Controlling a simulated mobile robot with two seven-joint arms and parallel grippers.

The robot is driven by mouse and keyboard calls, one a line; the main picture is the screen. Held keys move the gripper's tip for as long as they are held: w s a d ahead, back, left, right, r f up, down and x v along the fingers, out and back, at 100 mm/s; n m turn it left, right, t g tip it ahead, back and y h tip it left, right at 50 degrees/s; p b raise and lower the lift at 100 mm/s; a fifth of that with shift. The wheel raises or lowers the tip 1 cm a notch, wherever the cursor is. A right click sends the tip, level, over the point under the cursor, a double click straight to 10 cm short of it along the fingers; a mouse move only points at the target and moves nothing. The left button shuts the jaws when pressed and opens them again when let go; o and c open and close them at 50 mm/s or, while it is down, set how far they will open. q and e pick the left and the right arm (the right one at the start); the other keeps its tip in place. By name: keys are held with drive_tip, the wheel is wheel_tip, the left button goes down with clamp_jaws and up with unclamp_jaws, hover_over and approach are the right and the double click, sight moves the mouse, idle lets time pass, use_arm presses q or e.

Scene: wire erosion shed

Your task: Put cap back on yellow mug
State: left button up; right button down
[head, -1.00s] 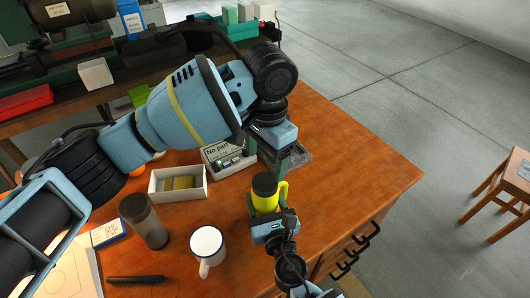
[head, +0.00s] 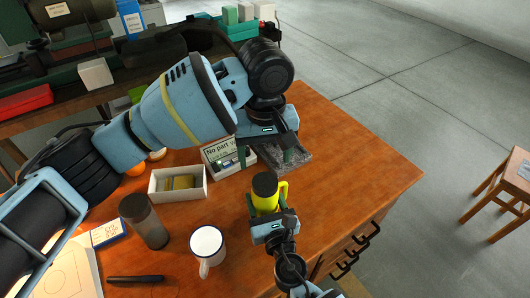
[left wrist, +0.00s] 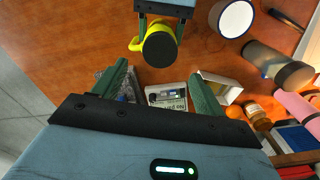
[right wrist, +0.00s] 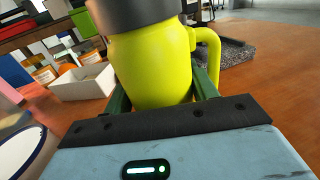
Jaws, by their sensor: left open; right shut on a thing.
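The yellow mug (head: 265,205) stands upright in my right gripper (head: 266,212), which is shut on its body. Its handle is on the right in the head view. The dark grey cap (head: 265,184) sits on the mug's top; I cannot tell if it is fully seated. The right wrist view shows the mug's yellow body (right wrist: 150,65) close up, with the cap's lower edge (right wrist: 130,12) above it. My left gripper (head: 266,158) is open and empty, beyond the mug. In the left wrist view the cap (left wrist: 160,50) is ahead of the open fingers, apart from them.
The table's right side is clear.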

sight(265, 182)
use_arm(q)
drive_tip(key=shift+f, duration=4.05)
